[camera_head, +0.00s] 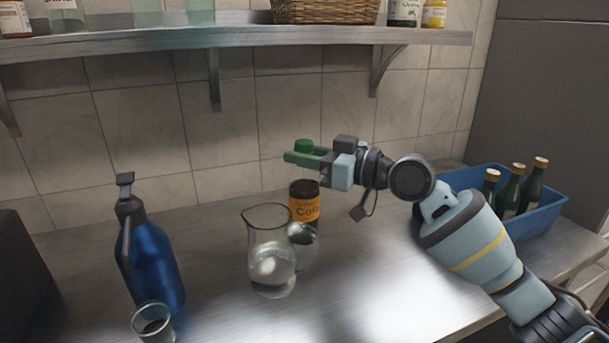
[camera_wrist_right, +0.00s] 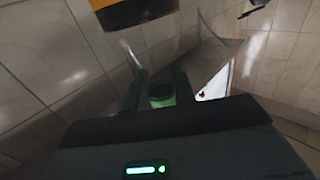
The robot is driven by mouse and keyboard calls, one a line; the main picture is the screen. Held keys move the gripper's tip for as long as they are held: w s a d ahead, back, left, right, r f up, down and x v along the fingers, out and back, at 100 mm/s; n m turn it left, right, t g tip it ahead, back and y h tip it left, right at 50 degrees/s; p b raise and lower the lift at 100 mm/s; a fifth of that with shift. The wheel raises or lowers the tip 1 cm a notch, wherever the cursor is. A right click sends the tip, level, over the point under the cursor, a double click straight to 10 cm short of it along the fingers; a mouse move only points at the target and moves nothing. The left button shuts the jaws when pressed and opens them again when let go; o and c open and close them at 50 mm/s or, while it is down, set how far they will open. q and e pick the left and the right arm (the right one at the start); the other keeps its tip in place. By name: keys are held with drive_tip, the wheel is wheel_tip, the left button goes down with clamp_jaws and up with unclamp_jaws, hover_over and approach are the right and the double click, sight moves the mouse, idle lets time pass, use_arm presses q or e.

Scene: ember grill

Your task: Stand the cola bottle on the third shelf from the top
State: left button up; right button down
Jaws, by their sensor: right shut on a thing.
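The cola bottle (camera_head: 305,204), dark with an orange label, is upright near the back of the counter, partly behind the glass jug. Its green cap (camera_head: 304,146) shows at my right gripper (camera_head: 300,158), which comes in from the right and is shut on the bottle's top. In the right wrist view the green cap (camera_wrist_right: 161,92) sits between the fingers and the orange and dark body (camera_wrist_right: 135,12) shows at the top edge. Whether its base touches the counter is hidden. A metal shelf (camera_head: 240,38) crosses the top; its place among the shelves cannot be told. My left gripper is out of view.
A glass jug (camera_head: 270,245) stands in front of the bottle. A blue flask (camera_head: 152,262) and a small glass (camera_head: 153,322) stand left. A blue crate (camera_head: 545,222) with dark bottles is right. The shelf holds a basket (camera_head: 325,10), glasses and jars.

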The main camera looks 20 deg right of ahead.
wheel_tip(320, 180, up, 11)
drive_tip(key=shift+f+p, duration=0.1)
drive_tip(key=shift+p, duration=0.25)
